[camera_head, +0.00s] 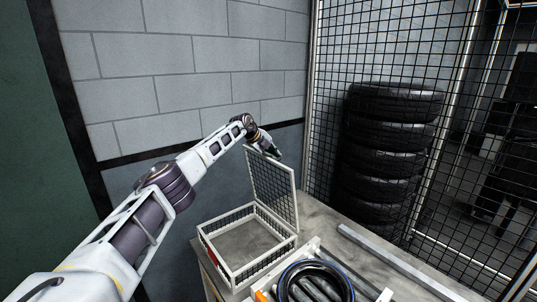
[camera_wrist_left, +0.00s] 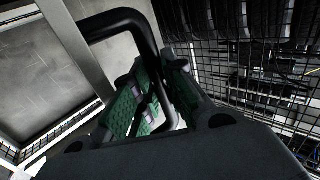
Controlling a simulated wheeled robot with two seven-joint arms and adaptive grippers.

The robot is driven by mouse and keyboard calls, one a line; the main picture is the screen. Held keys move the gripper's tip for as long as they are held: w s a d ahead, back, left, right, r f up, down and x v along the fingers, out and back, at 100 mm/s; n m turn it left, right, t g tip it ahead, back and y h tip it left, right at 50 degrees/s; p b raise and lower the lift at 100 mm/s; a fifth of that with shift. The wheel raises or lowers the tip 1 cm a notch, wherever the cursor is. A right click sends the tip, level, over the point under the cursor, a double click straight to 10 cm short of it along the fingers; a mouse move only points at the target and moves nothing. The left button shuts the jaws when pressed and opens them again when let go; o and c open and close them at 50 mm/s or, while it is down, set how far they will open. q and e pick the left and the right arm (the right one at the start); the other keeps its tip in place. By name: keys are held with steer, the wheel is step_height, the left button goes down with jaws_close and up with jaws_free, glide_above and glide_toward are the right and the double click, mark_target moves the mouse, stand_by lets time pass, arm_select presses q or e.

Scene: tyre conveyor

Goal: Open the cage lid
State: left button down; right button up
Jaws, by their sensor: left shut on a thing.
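The white wire cage (camera_head: 243,262) stands on the grey table near the wall. Its lid (camera_head: 274,187) is raised and stands steeply up at the cage's far side. My left arm reaches from the lower left to the lid's top edge. My left gripper (camera_head: 272,150) is at the top of the lid. In the left wrist view the green-padded fingers of my left gripper (camera_wrist_left: 150,104) are closed around a black bar handle (camera_wrist_left: 118,22). The cage's inside shows an empty floor. My right gripper is in neither view.
A round black part with a blue rim (camera_head: 314,283) lies in front of the cage, on the right. A metal rail (camera_head: 392,262) runs along the table's right side. A black mesh fence (camera_head: 330,110) stands beyond, with a stack of tyres (camera_head: 388,155) behind it. A block wall (camera_head: 190,65) is close behind my left arm.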

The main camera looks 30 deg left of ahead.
arm_select(q)
steer(key=shift+w+d, duration=0.2)
steer(key=shift+w, duration=0.25)
steer(key=c, duration=1.8)
jaws_free()
steer(key=shift+o, duration=0.2)
steer(key=v, duration=1.2)
steer(key=shift+r, duration=0.3)
steer(key=shift+w+f, duration=0.1)
